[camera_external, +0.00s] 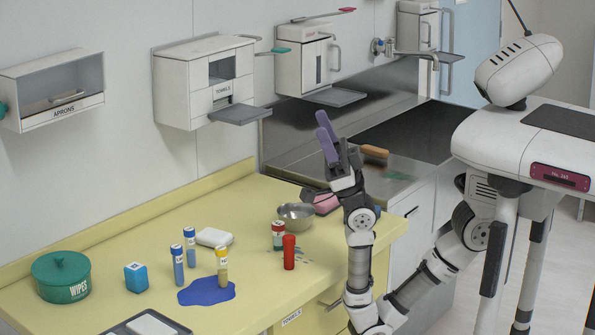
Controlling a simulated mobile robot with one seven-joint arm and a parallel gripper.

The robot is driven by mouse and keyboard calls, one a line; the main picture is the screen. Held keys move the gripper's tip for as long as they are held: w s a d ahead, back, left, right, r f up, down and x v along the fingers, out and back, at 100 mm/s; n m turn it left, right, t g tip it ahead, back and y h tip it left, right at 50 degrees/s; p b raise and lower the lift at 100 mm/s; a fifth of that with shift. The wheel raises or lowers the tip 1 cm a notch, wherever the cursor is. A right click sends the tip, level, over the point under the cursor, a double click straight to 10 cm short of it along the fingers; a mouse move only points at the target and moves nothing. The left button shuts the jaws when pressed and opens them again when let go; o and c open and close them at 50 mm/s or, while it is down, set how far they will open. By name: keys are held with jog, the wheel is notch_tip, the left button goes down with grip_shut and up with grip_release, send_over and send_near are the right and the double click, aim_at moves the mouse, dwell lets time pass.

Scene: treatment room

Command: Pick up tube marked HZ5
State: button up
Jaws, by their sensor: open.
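Several small labelled tubes stand upright on the yellow counter (120,238). Two are blue with white caps, the left one (178,268) and the one just behind it (190,253). A yellow-capped tube (222,272) stands on a dark blue patch. The markings are too small to read, so I cannot tell which is HZ5.
A towel dispenser (175,95) hangs behind.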

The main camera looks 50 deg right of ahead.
jog(key=w+a+r+m+t+h+p, duration=0.15)
jog(key=w+r+m+t+h, duration=0.25)
jog(key=w+m+t+h, duration=0.85)
jog(key=w+f+m+g+h+p, duration=0.25)
jog(key=w+f+g+h, duration=0.5)
jog(key=w+h, duration=0.4)
jog(key=n+g+h+p, duration=0.2)
jog(key=g+p, duration=0.1)
jog(key=g, duration=1.1)
send_near(226, 254)
jog(key=shift+d+p+x, duration=0.1)
jog(key=shift+p+x, duration=0.45)
jog(key=shift+x, duration=2.8)
jog(key=shift+d+p+x, duration=0.15)
jog(key=shift+p+x, duration=0.4)
jog(key=shift+x, duration=2.8)
jog(key=c, duration=1)
jog(key=shift+c, duration=0.2)
jog(key=shift+w+r, duration=0.1)
